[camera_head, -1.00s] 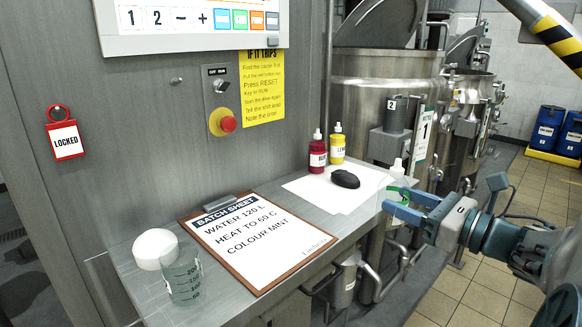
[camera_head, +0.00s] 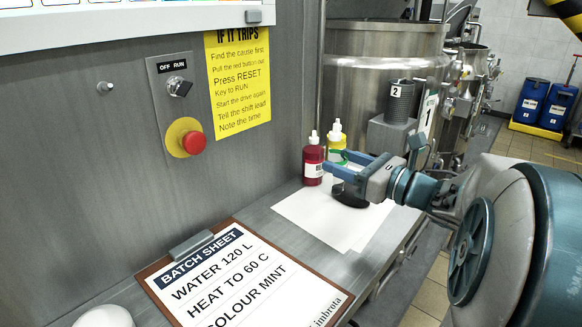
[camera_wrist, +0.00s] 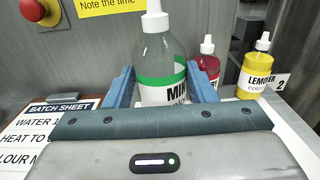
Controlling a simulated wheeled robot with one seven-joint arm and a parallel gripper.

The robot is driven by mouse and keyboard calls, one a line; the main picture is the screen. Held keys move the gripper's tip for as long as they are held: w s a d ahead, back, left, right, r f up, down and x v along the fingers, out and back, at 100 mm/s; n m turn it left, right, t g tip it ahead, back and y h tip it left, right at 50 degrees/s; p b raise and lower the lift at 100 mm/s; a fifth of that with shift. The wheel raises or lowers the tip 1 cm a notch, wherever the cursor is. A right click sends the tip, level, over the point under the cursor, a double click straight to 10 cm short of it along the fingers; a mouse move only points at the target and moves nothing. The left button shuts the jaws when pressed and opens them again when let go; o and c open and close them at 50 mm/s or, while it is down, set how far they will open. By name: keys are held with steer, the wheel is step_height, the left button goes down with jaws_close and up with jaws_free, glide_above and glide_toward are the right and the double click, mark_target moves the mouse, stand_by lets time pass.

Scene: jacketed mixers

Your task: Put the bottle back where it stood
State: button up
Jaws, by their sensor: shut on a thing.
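The mint bottle (camera_wrist: 158,58) is clear, with a white cap and a green-and-white label reading "MIN". It is upright between the two blue fingers of my gripper (camera_wrist: 160,88) in the wrist view. In the head view my gripper (camera_head: 338,163) is over the white sheet (camera_head: 305,216) on the counter. A green band of the bottle shows there between the fingers; the rest is hard to make out. A red bottle (camera_head: 313,162) and a yellow bottle (camera_head: 336,134) stand at the back of the counter, near the bottle. I cannot tell whether its base touches the sheet.
The batch sheet clipboard (camera_head: 240,283) lies nearer on the counter. The panel wall with the red stop button (camera_head: 194,143) borders the left. Steel mixers (camera_head: 370,75) stand behind.

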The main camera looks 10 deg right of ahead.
steer(key=p+x, duration=0.3)
steer(key=x, duration=1)
steer(key=shift+s+d+f+p, duration=0.15)
steer(key=shift+f+p, duration=0.35)
steer(key=shift+f, duration=1.1)
steer(key=shift+s+d+f+p, duration=0.1)
steer(key=shift+f+p, duration=0.35)
steer(key=shift+f, duration=1.15)
steer(key=shift+w+a+f, duration=0.1)
steer(key=shift+w+f, duration=0.05)
steer(key=shift+f, duration=0.1)
steer(key=shift+f, duration=0.2)
steer(key=o, duration=1.1)
steer(key=shift+r, duration=0.15)
